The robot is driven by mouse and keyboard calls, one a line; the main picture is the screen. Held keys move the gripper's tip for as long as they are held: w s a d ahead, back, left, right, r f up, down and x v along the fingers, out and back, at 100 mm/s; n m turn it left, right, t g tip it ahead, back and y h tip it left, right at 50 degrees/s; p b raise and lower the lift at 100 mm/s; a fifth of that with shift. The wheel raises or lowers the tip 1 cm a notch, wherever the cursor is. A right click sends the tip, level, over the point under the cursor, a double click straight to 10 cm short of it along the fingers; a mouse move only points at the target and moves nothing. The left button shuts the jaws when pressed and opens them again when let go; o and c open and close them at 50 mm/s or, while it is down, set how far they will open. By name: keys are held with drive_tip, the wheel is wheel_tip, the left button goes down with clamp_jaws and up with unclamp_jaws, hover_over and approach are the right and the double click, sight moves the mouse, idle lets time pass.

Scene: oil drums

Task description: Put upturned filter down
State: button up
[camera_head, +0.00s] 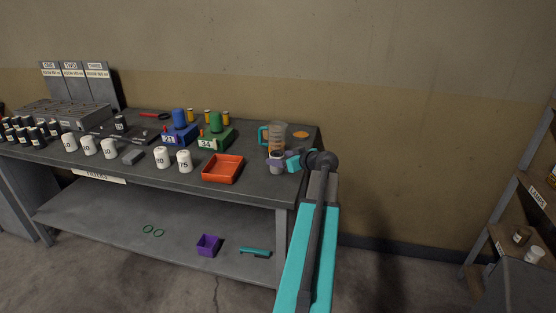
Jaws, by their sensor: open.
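My gripper is open. Other white numbered canisters, marked 60 (162,158) and 75 (184,162), stand left of an orange-red tray (222,171).
A clear jug (279,135) with a teal handle stands just behind my gripper, beside an orange disc (301,134). Blue (180,135) and green (215,138) stands hold filters farther left. A purple bin (208,245) sits on the lower shelf.

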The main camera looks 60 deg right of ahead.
drive_tip(key=b+v, duration=0.1)
drive_tip(key=v, duration=0.7)
drive_tip(key=shift+s+r+b, duration=0.15)
drive_tip(key=shift+s+b, duration=0.1)
drive_tip(key=shift+b, duration=0.05)
drive_tip(key=shift+a, duration=0.1)
